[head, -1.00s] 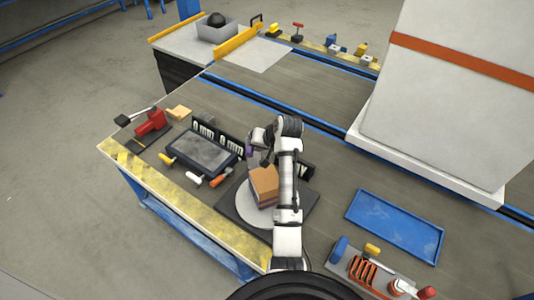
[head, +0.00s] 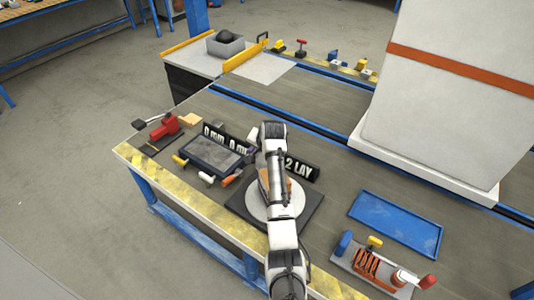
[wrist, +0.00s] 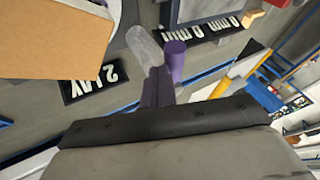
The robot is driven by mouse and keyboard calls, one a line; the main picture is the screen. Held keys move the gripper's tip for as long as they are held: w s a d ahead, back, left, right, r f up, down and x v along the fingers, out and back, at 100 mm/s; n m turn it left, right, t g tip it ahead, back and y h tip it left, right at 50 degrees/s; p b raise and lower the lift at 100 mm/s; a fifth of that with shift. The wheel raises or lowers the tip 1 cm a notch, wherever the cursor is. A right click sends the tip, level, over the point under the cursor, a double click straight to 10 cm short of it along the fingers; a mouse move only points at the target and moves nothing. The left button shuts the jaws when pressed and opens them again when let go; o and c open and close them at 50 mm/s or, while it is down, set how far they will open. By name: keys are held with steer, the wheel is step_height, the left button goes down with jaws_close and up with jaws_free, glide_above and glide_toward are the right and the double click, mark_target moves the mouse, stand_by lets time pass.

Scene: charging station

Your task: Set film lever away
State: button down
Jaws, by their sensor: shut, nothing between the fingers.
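My gripper (wrist: 157,82) shows in the wrist view with its dark fingers shut and nothing between them. A purple upright peg (wrist: 176,60) stands just beyond the fingertips, beside a pale grey rounded piece (wrist: 143,45). I cannot tell for certain whether this peg is the film lever's handle, or whether the fingers touch it. In the head view my arm covers much of this spot. The brown box (wrist: 50,40) fills the upper left of the wrist view; in the head view it sits on the round pale turntable (head: 260,211), partly behind my arm.
A dark-screened panel (head: 213,155) with coloured handles stands left of the turntable. Number signs (head: 227,137) and a "2 LAY" sign (head: 301,168) stand behind. A blue tray (head: 395,223) and an orange-barred rack (head: 372,264) lie right. A tall white block stands behind.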

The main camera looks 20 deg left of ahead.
steer(key=shift+s+a, duration=0.1)
steer(key=shift+a, duration=0.25)
stand_by(0.5)
